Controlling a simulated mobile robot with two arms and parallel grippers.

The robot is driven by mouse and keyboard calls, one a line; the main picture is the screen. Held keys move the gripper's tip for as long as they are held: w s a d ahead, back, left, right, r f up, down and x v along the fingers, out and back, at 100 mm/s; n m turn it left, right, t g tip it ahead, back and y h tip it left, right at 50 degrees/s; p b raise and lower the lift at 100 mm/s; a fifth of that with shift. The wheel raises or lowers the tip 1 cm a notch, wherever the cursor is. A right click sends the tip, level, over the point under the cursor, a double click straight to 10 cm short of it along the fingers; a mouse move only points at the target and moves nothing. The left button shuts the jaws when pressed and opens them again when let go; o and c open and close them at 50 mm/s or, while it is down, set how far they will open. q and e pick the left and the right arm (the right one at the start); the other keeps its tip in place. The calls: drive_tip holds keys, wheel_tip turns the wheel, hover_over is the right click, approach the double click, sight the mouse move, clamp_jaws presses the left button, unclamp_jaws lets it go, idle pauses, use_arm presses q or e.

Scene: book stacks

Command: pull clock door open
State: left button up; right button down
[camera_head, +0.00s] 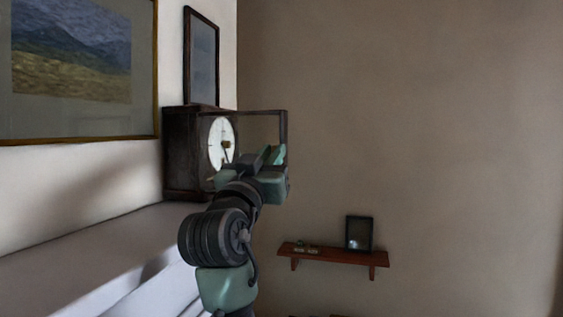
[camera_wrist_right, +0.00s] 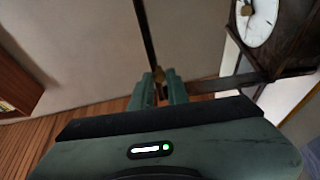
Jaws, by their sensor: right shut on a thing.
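The dark wooden clock (camera_head: 183,150) stands on the white ledge against the left wall, its pale round dial (camera_head: 220,145) facing right. Its thin-framed door (camera_head: 283,125) is swung out from the clock and stands well apart from the dial. My right gripper (camera_head: 270,154) is at the door's outer edge. In the right wrist view its fingers (camera_wrist_right: 161,86) are shut on a small part where the door's dark frame (camera_wrist_right: 146,35) bars meet. The fingers partly hide that part. The dial (camera_wrist_right: 257,22) shows at upper right there. My left gripper is not in view.
The white ledge (camera_head: 95,250) runs along the left wall, below a framed landscape (camera_head: 75,65) and a dark-framed picture (camera_head: 202,58). A wooden wall shelf (camera_head: 335,257) with a small dark frame (camera_head: 359,233) is lower right. Space right of the door looks clear.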

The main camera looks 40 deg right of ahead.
drive_tip(key=shift+s+a+m+g+h+b, duration=0.15)
drive_tip(key=shift+a+m+g+h+b, duration=0.25)
drive_tip(key=shift+a+g, duration=0.4)
drive_tip(key=shift+s+a+m+g+h+b, duration=0.2)
drive_tip(key=shift+a+m+g+h, duration=0.3)
drive_tip(key=shift+a+g, duration=0.3)
drive_tip(key=c, duration=1.4)
unclamp_jaws()
drive_tip(key=shift+w, duration=0.1)
drive_tip(key=b+v, duration=0.3)
drive_tip(key=v, duration=0.4)
drive_tip(key=shift+a+f, duration=0.25)
